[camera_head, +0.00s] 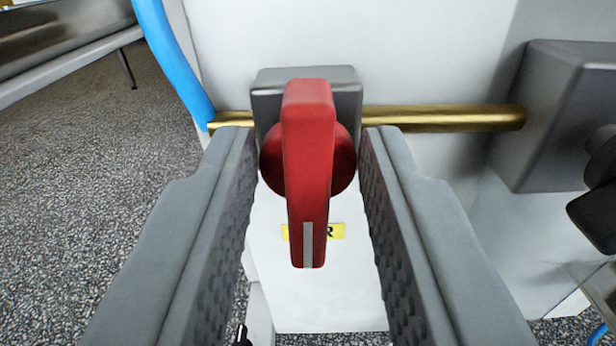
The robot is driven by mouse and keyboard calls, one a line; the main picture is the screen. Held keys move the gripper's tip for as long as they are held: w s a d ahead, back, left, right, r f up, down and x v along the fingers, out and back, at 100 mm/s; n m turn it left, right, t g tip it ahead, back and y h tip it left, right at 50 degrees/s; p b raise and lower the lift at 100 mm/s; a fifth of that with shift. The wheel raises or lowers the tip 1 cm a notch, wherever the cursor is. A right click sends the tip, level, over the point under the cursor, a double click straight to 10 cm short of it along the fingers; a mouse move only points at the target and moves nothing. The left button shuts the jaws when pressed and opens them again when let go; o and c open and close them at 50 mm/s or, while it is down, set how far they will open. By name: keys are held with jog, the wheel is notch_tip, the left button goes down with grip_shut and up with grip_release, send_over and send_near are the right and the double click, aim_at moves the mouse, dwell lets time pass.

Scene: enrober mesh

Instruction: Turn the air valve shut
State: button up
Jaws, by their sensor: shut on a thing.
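The air valve has a red handle (307,190) on a dark grey block (268,100) in the middle of the view. The handle is a long bar with a round hub, and it hangs straight down the picture with a pale stripe at its lower end. My gripper (309,135) has one finger on each side of the handle, and its tips meet the sides of the round hub. The bar itself stands clear of both finger pads.
A brass pipe (440,118) runs sideways from the block along the white panel (440,40). A blue hose (172,60) comes down at the left. A grey box (555,110) with a black knob stands at the right. Speckled floor (90,190) lies open at left.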

jog(key=shift+n, duration=0.3)
jog(key=o, duration=0.6)
jog(key=s, duration=1.7)
jog(key=shift+s, duration=0.2)
